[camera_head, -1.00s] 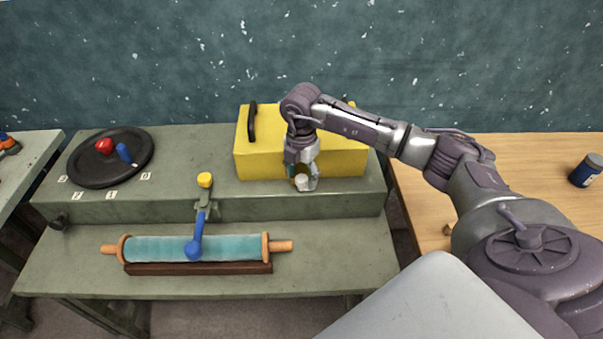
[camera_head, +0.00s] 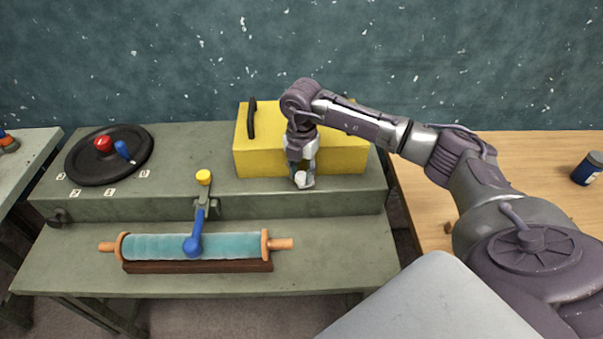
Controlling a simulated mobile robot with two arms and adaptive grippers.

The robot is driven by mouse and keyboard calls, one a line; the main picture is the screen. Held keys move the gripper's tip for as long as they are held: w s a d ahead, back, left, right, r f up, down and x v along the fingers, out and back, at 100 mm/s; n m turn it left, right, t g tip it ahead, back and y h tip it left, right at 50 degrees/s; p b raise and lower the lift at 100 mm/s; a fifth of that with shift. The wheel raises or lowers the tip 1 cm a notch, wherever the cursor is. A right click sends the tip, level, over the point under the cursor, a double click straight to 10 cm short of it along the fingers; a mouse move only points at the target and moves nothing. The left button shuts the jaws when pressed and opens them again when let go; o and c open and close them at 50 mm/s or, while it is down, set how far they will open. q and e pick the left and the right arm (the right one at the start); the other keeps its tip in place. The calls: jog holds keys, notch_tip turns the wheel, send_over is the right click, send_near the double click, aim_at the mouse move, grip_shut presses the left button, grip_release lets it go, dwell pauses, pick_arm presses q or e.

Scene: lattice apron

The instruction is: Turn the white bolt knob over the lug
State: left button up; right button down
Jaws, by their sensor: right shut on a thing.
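The white bolt knob (camera_head: 301,178) shows at the front face of the yellow box (camera_head: 345,157), low and near its middle. My right gripper (camera_head: 302,181) reaches down in front of the box and is shut on the knob, which is partly covered by the fingers. The lug cannot be made out behind the gripper. My left gripper is not in view.
The yellow box has a black handle (camera_head: 251,120) and stands on the green bench's raised step. A black dial (camera_head: 82,171) with red and blue knobs lies left. A blue-handled lever (camera_head: 194,243) hangs before a teal roller (camera_head: 150,246). A blue jar (camera_head: 586,172) stands right.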

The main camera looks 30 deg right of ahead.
jog(key=n+b, duration=0.1)
jog(key=n, duration=0.2)
jog(key=shift+f+n+b, duration=0.1)
jog(key=shift+n+b, duration=0.3)
jog(key=n+b, duration=0.2)
jog(key=n, duration=0.2)
jog(key=n+b, duration=0.1)
jog(key=n, duration=0.3)
jog(key=shift+b, duration=0.35)
jog(key=shift+n+b, duration=0.55)
jog(key=shift+n, duration=0.95)
jog(key=c, duration=0.8)
grip_release()
jog(key=shift+o, duration=0.2)
